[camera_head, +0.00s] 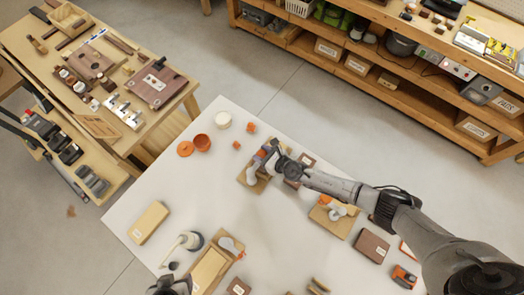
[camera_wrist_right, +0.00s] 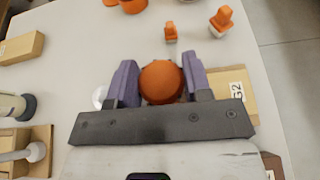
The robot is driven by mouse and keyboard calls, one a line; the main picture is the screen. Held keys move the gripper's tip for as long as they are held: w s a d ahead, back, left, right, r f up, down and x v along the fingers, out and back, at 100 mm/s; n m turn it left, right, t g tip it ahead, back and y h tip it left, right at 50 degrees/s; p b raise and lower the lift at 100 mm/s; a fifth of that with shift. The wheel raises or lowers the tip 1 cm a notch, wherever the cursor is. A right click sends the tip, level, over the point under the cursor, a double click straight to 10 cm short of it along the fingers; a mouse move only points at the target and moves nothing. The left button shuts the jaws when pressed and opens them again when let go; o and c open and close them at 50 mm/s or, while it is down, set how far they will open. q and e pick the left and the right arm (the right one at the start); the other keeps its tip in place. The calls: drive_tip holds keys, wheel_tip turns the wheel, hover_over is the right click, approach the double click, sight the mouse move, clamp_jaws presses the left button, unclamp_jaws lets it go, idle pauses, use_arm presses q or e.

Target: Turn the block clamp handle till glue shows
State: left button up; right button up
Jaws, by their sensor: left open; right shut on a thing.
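My right gripper (camera_wrist_right: 158,72) is shut on a round orange handle (camera_wrist_right: 161,82), with one purple finger on each side of it. In the head view this gripper (camera_head: 268,152) is over a wooden board (camera_head: 247,183) on the white table. A label reading G2 (camera_wrist_right: 237,90) shows on that board in the right wrist view. The gripper hides much of the clamp, and I see no glue at it. My left gripper (camera_head: 172,284) is open at the bottom edge of the head view, mostly cut off, near a white bottle (camera_head: 188,241).
A second board with an orange-handled fixture (camera_head: 333,215) stands right of the gripper. A board with a long wooden block (camera_head: 210,268) is near the bottom. The table's middle is mostly clear.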

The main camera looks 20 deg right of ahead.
idle(0.4)
drive_tip(key=o, duration=0.9)
drive_tip(key=shift+o, duration=0.2)
drive_tip(key=shift+s+d+r+p, duration=0.25)
drive_tip(key=shift+s+r+p, duration=0.05)
drive_tip(key=shift+s, duration=0.05)
drive_tip(key=p+v, duration=0.2)
drive_tip(key=v, duration=1)
drive_tip(key=shift+s+d, duration=0.15)
drive_tip(key=shift+s, duration=0.25)
